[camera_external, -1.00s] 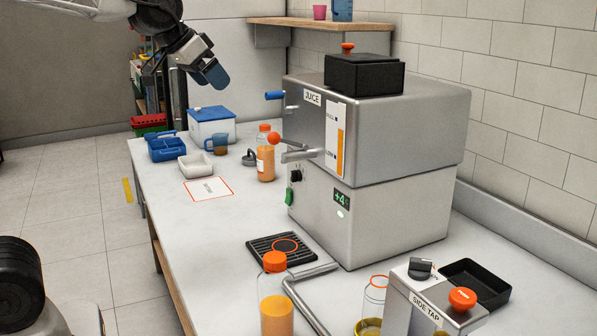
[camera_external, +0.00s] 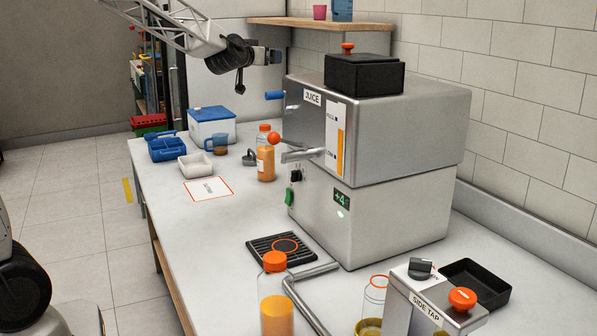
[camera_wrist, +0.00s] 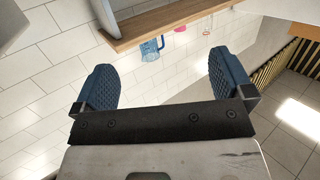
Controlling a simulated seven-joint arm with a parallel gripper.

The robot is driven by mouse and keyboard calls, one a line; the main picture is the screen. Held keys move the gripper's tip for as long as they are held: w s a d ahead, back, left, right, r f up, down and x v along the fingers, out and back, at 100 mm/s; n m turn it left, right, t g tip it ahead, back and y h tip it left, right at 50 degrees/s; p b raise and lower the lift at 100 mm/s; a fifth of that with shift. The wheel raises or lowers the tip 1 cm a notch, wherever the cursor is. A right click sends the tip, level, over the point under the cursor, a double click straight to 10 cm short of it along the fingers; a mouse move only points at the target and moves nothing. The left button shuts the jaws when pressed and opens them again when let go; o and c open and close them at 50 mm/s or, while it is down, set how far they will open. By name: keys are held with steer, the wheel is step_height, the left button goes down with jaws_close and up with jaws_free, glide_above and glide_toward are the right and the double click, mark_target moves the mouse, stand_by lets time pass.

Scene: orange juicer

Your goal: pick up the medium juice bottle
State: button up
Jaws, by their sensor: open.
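An orange-capped bottle of orange juice (camera_external: 266,160) stands upright beside the juicer's left side, near its lever. A larger-looking orange-capped juice bottle (camera_external: 276,300) stands at the front, cut by the picture's lower edge. A clear bottle with a little yellow liquid (camera_external: 374,300) stands by the side tap, partly hidden. I cannot tell for sure which one is the medium bottle. My gripper (camera_external: 276,57) is high above the counter, left of the juicer top and below the shelf. In the wrist view, my gripper (camera_wrist: 164,85) is open and empty, its blue pads wide apart.
The steel juicer (camera_external: 390,210) fills the right side. A wall shelf (camera_external: 330,24) holds a blue jug (camera_wrist: 151,50) and a pink cup (camera_external: 319,11). A cooler box (camera_external: 211,128), blue basket (camera_external: 168,148) and white tray (camera_external: 195,166) stand at the back left.

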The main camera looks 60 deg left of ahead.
steer(key=a+f+n+y, duration=0.2)
steer(key=a+y, duration=0.1)
steer(key=a, duration=0.5)
glide_toward(262, 151)
steer(key=shift+g, duration=0.3)
steer(key=x, duration=0.5)
steer(key=shift+w+r, duration=0.15)
steer(key=shift+w, duration=0.15)
steer(key=shift+x, duration=1.35)
steer(key=shift+x, duration=2.6)
steer(key=shift+s+r, duration=0.1)
steer(key=shift+r, duration=0.05)
